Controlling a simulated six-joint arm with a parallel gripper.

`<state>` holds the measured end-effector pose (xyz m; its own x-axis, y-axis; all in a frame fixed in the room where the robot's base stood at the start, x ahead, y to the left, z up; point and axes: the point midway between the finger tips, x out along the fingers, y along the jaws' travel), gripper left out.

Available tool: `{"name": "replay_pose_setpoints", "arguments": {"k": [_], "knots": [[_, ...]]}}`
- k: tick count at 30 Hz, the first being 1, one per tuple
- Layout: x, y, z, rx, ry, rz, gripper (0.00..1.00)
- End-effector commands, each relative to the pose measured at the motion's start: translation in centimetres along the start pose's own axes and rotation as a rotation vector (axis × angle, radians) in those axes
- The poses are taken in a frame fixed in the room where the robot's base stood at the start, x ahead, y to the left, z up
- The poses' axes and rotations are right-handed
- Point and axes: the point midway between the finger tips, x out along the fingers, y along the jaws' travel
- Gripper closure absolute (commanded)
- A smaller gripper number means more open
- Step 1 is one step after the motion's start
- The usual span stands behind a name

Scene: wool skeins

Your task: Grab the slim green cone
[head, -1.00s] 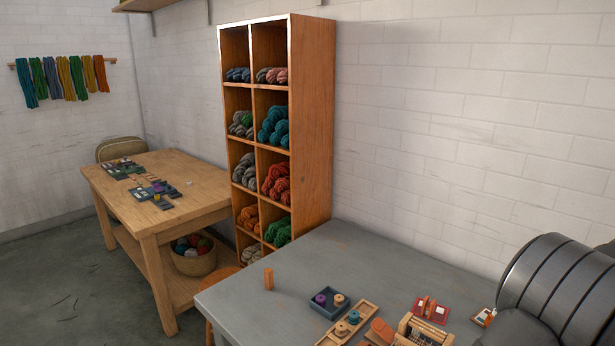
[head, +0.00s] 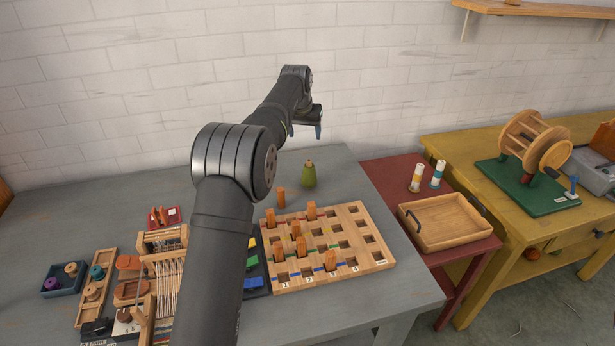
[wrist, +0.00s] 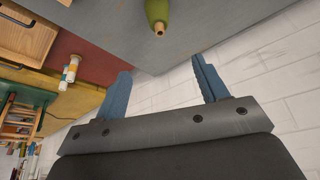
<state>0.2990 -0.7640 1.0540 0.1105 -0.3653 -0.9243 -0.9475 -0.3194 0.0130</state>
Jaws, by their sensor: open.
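The green cone (head: 309,176) stands upright near the back edge of the grey table, with a tan tip on top. In the wrist view the green cone (wrist: 157,12) is at the top edge, partly cut off, with its tip towards my gripper. My gripper (head: 306,131) is up above and behind the cone in the head view, close to the wall. In the wrist view my gripper (wrist: 162,70) has its two blue fingers apart, with nothing between them. The cone lies beyond the fingertips and apart from them.
A wooden pegboard (head: 376,248) with several orange pegs lies in front of the cone. A lone orange peg (head: 281,198) stands close to the cone's left. A red table (head: 384,174) at right holds two spools and a wooden tray (head: 405,222). The wall (head: 370,100) is close behind.

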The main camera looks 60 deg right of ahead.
Motion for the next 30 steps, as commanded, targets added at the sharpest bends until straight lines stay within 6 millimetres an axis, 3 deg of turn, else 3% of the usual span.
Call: {"name": "replay_pose_setpoints", "arguments": {"k": [5,18,30], "knots": [[2.3,0.1,-0.1,0.035,-0.001,-0.001,0.34],[10.9,0.1,-0.1,0.032,-0.001,-0.001,0.34],[14.1,0.1,0.1,0.032,-0.001,-0.001,0.34]]}}
